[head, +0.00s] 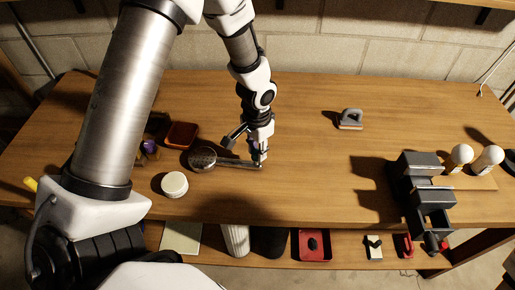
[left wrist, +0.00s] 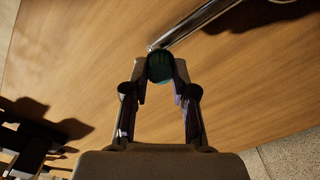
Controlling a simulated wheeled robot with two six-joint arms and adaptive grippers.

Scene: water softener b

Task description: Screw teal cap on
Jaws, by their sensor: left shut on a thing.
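My left gripper (head: 257,155) reaches down to the middle of the table, beside the end of a long metal handle. In the left wrist view, its fingers (left wrist: 160,80) are shut on a round teal cap (left wrist: 160,67). The cap sits at the fingertips, close to the end of the handle (left wrist: 205,18); I cannot tell whether they touch. In the head view the cap is too small and hidden to make out. I cannot make out a bottle that fits the cap. My right gripper is not in view.
A round strainer-like head (head: 202,158), a white round lidded thing (head: 174,184) and a reddish-brown tray (head: 182,135) lie left of the gripper. A dark vise (head: 418,190), two white bulbs (head: 487,158) and a grey handled block (head: 350,119) are right. The table between is clear.

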